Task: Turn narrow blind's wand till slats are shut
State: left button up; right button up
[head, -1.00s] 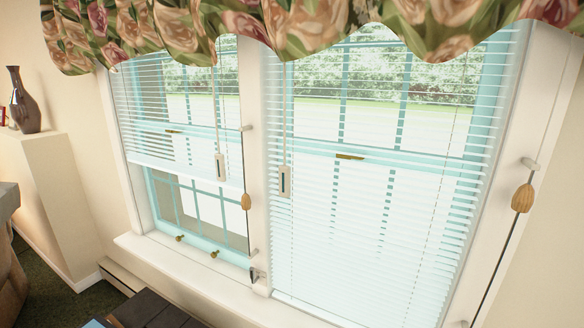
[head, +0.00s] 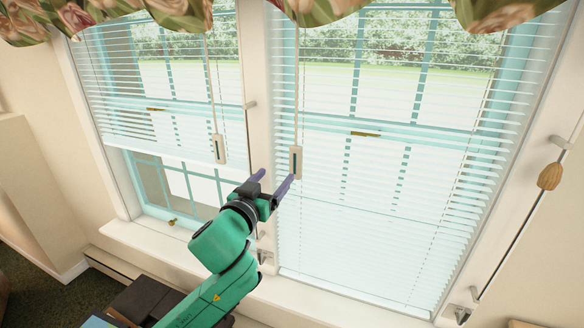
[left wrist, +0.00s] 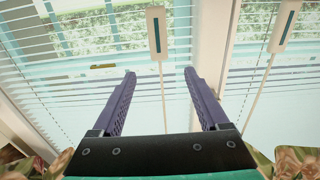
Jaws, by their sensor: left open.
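The narrow blind (head: 125,125) covers the upper part of the left window. Its white slats are tilted, with bright gaps between them. Its wand hangs near its right edge and ends in a pale handle (head: 219,149). My left gripper (head: 276,176) is open and empty in front of the post between the windows, right of and a little below that handle. In the head view one fingertip is close to the other blind's wand handle (head: 296,162); touching cannot be told. In the left wrist view one handle (left wrist: 156,32) shows between the open fingers. My right gripper is not in view.
The wider blind (head: 390,230) hangs low over the right window. The window sill (head: 125,238) runs below, and a floral valance (head: 175,10) hangs above. Dark furniture (head: 145,297) stands below the sill.

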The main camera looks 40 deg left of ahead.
aim_at(295, 156)
pick_arm(q)
jog(key=p+x, duration=0.4)
jog(key=x, duration=0.7)
jog(key=shift+w, duration=0.35)
jog(key=shift+w+a+f, duration=0.1)
jog(key=shift+w+a, duration=0.05)
jog(key=shift+w, duration=0.2)
jog(key=shift+c, duration=0.6)
grip_shut()
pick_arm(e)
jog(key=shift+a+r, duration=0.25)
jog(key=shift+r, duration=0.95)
